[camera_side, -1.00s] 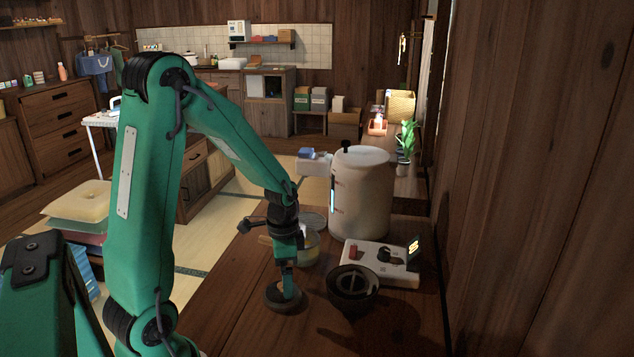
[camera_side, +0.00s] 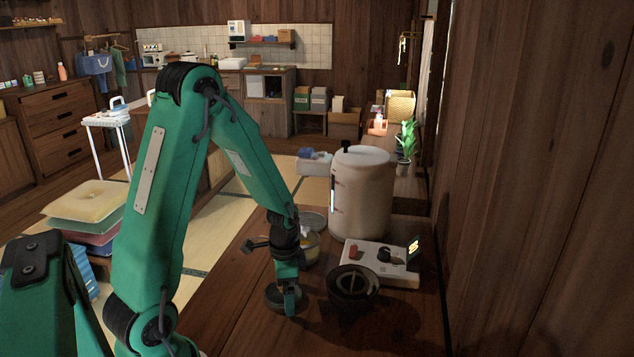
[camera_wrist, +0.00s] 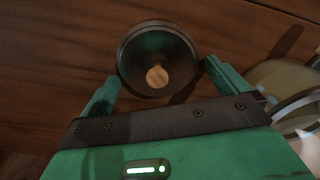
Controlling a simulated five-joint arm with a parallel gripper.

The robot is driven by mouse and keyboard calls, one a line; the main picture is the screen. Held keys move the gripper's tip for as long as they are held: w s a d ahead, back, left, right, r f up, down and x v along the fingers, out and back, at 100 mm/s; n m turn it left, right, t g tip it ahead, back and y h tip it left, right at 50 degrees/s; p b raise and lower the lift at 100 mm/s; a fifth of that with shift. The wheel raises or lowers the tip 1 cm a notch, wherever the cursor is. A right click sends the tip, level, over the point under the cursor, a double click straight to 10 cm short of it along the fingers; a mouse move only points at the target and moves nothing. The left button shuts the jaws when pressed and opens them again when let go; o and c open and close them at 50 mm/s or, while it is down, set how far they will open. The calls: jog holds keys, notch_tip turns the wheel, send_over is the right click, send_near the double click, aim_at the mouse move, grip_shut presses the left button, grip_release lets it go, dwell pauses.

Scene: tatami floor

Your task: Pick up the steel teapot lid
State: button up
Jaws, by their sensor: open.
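The steel teapot lid is a dark round disc (camera_wrist: 157,48) with a pale wooden knob at its middle, lying on the brown wooden table. In the wrist view it sits between and slightly ahead of my open gripper's fingertips (camera_wrist: 161,73), with the knob near the line between them. In the side view my gripper (camera_side: 290,302) is low over the lid (camera_side: 272,297), partly hiding it. I cannot tell from the side view whether the fingers touch it. Nothing is held.
A glass jar or bowl (camera_side: 312,250) stands just behind my gripper. A dark bowl (camera_side: 353,297) is close to the right. A white scale-like device (camera_side: 395,270) and a large cream container (camera_side: 362,195) stand farther back. The table's right front is clear.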

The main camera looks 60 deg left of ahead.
dwell(0.4)
jog(key=c, duration=0.9)
jog(key=shift+r, duration=0.15)
jog(key=shift+r, duration=1)
notch_tip(320, 180, up, 2)
jog(key=d+r, duration=0.2)
jog(key=d, duration=0.2)
jog(key=s+d+r, duration=0.1)
jog(key=d+r, duration=0.1)
jog(key=d, duration=0.1)
jog(key=s+d+r, duration=0.1)
jog(key=d+r, duration=0.1)
jog(key=d, duration=0.2)
jog(key=shift+d+r, duration=0.3)
jog(key=shift+r, duration=0.1)
jog(key=shift+w, duration=0.1)
